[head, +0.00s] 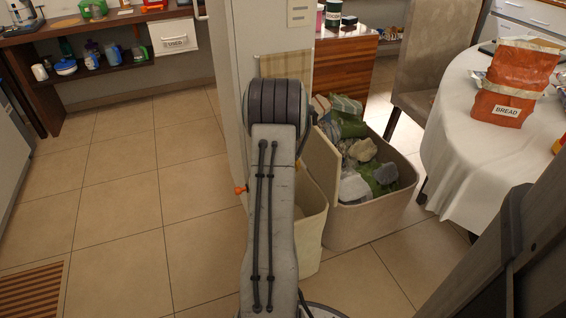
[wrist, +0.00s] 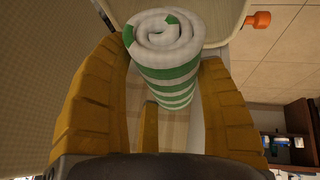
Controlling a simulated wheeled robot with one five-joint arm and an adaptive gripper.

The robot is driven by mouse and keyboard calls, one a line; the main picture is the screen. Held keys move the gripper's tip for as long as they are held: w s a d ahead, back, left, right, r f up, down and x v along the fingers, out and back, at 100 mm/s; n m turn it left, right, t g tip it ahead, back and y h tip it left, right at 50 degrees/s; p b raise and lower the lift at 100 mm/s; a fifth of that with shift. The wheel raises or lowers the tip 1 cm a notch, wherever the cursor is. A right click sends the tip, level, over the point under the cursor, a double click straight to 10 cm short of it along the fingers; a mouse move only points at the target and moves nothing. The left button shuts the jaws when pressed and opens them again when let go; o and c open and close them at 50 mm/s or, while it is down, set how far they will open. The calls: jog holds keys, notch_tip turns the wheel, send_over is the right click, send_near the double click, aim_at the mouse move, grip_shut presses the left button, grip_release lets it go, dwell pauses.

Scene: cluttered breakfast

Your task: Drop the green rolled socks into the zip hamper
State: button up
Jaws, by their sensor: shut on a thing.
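The green rolled socks (wrist: 163,62), a white roll with green stripes and a spiral end, are in the wrist view. My gripper (wrist: 165,80) has its yellow fingers on both sides of the roll and is shut on it. In the head view my own arm hides the gripper and the roll. A cream bin that looks like the zip hamper (head: 310,222) stands partly behind my arm. An orange knob (head: 241,190) shows at its left side. In the wrist view a pale rim (wrist: 240,22) and the orange knob lie just beyond the roll.
A larger bin (head: 372,222) full of green and grey cloth stands right of the hamper, with a raised panel between. A grey column (head: 233,60) rises behind. A round table (head: 455,150) with a bread bag (head: 512,85) is at right. Floor at left is clear.

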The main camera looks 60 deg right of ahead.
jog(key=shift+s+f, duration=0.15)
jog(key=shift+f, duration=0.05)
jog(key=shift+f+b, duration=1.45)
jog(key=shift+f, duration=1.3)
jog(key=o, duration=1.3)
jog(key=shift+c, duration=0.2)
jog(key=shift+r, duration=0.15)
jog(key=v, duration=1.1)
jog(key=shift+a+r, duration=0.2)
jog(key=shift+r, duration=0.1)
